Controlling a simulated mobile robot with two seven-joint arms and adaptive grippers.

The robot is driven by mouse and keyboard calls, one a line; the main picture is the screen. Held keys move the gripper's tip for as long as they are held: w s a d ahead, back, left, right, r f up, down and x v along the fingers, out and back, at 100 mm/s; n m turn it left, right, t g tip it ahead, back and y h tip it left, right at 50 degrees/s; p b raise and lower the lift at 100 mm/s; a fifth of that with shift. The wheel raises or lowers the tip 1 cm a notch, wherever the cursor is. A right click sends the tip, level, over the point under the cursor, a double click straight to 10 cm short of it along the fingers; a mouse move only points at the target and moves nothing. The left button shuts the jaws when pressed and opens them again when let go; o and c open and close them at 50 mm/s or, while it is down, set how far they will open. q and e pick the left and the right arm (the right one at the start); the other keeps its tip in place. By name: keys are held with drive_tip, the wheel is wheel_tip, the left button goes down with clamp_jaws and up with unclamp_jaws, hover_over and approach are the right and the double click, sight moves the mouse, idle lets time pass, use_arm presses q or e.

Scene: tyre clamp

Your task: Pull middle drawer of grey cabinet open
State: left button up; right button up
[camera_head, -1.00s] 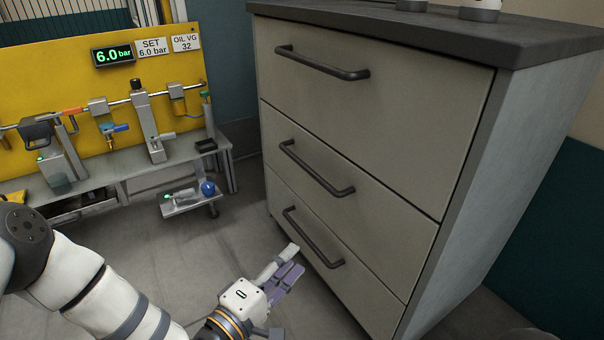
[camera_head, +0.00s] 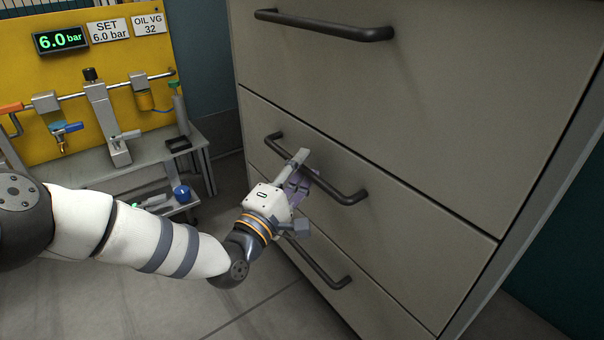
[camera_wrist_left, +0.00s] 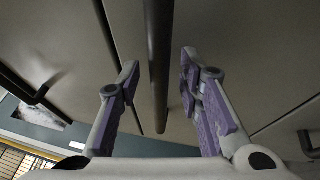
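The grey cabinet (camera_head: 400,130) fills the right of the head view, with three drawers and dark bar handles. The middle drawer (camera_head: 420,222) is closed, flush with the others. Its handle (camera_head: 342,190) is partly covered by my left gripper (camera_head: 303,172). In the left wrist view the handle (camera_wrist_left: 158,60) runs between the two purple-padded fingers of the left gripper (camera_wrist_left: 160,95). Gaps show on both sides, so the fingers are open around the bar and not closed on it. My right gripper is not in view.
The top drawer handle (camera_head: 325,25) is above and the bottom drawer handle (camera_head: 318,265) is below my left gripper. A yellow panel with a pressure display (camera_head: 60,39) and a bench (camera_head: 150,160) stand at left. Grey floor is clear in front.

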use_arm(q)
drive_tip(key=shift+w+d+r, duration=0.1)
drive_tip(key=shift+w, duration=0.1)
clamp_jaws()
